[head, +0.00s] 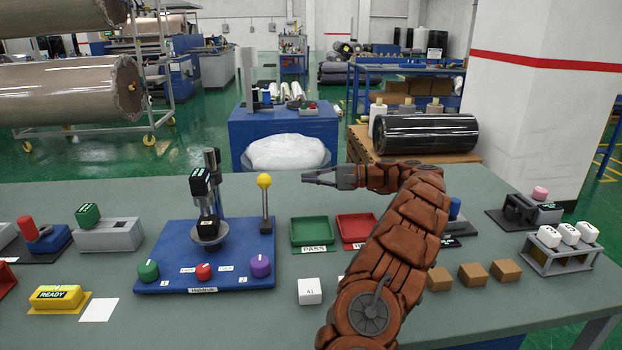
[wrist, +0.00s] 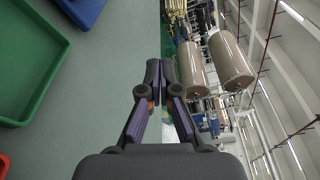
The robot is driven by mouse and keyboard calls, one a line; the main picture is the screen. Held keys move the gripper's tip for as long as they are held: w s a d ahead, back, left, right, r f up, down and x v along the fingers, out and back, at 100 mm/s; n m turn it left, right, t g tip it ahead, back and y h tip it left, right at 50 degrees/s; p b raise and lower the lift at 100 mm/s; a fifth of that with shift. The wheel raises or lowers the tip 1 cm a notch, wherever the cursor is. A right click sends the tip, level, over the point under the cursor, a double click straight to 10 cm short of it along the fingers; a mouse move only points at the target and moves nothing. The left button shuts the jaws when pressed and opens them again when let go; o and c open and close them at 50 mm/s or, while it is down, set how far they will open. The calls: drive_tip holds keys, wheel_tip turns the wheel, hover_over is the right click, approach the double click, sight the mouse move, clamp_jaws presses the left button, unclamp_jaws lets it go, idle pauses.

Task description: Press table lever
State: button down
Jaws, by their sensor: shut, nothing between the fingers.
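The lever (head: 265,205) is a thin upright rod with a yellow ball on top. It stands at the back right corner of a blue base plate (head: 165,238) on the table. My gripper (head: 306,177) is shut and empty, to the right of the yellow ball, at about its height in the head view and pointing left. A gap shows between the fingertips and the lever. In the wrist view the closed fingers (wrist: 160,72) point up the picture, and I cannot make out the lever there.
The blue plate also bears a press-like device (head: 207,200) and green, red and purple knobs. A green PASS tray (head: 311,248) and a red tray (head: 357,216) lie right of the lever. A white block (head: 310,291) and several brown blocks sit nearer the front edge.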

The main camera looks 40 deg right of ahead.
sight(265, 197)
drive_tip(key=w+a, duration=0.3)
drive_tip(key=a, duration=0.5)
drive_tip(key=shift+w+r, duration=0.35)
drive_tip(key=shift+w, duration=0.05)
drive_tip(key=shift+a, duration=0.1)
drive_tip(key=shift+s+a, duration=0.1)
